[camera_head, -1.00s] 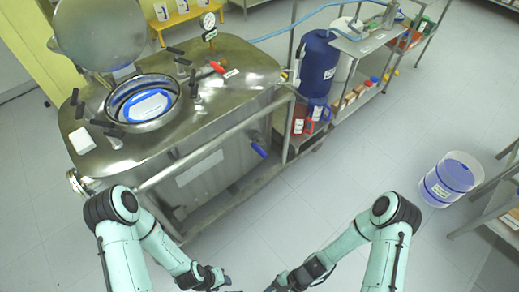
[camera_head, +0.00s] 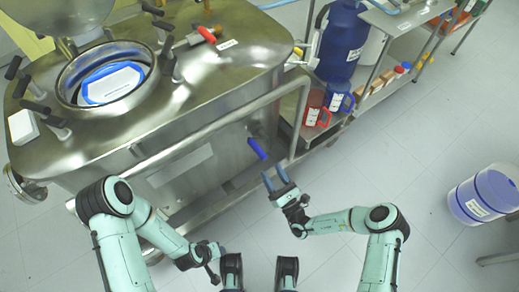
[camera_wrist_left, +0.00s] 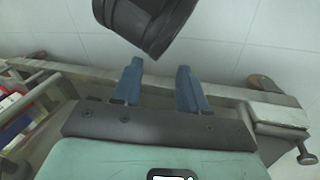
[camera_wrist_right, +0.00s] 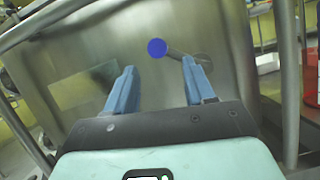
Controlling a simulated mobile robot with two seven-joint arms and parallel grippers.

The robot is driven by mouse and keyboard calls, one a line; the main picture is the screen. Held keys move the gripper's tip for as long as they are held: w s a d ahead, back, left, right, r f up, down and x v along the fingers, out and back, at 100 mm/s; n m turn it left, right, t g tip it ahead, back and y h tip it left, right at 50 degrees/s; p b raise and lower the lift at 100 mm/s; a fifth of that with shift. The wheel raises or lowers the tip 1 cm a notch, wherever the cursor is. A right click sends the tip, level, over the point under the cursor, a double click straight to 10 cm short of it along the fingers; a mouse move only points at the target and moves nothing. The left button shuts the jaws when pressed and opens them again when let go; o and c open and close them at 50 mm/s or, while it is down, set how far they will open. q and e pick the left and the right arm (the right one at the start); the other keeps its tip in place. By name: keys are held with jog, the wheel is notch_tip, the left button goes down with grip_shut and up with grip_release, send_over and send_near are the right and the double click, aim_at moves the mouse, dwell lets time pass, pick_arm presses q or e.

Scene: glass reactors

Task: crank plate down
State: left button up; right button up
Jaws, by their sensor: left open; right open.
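A steel reactor (camera_head: 200,95) stands ahead with a blue-gripped handle (camera_head: 257,149) sticking out of its front, low on the right. My right gripper (camera_head: 274,178) is open and empty, just short of the handle. In the right wrist view the blue round end (camera_wrist_right: 157,48) of the handle shows between and beyond the fingertips (camera_wrist_right: 159,70), apart from them. A flat rectangular plate (camera_head: 180,165) is on the reactor's front; I cannot tell if it is the task's plate. My left gripper (camera_wrist_left: 160,68) is open and empty, low at the left front, away from the handle.
A steel rail (camera_head: 225,120) runs along the reactor's front above the handle. A shelf at right holds a blue drum (camera_head: 343,42) and red (camera_head: 316,115) and blue (camera_head: 340,98) jugs. A white-and-blue bucket (camera_head: 485,193) stands on the floor. The floor between is clear.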

aim_at(255, 143)
pick_arm(q)
jog(key=w+f+b, duration=0.1)
jog(key=w+a+f+t, duration=0.1)
jog(key=w, duration=0.1)
jog(key=shift+a+b, duration=0.2)
jog(key=shift+b, duration=0.15)
pick_arm(e)
jog(key=x, duration=0.9)
jog(key=shift+w+a+r, duration=0.15)
jog(key=shift+w+a, duration=0.05)
jog(key=shift+w, duration=0.1)
pick_arm(q)
jog(key=shift+s, duration=0.1)
pick_arm(e)
grip_shut()
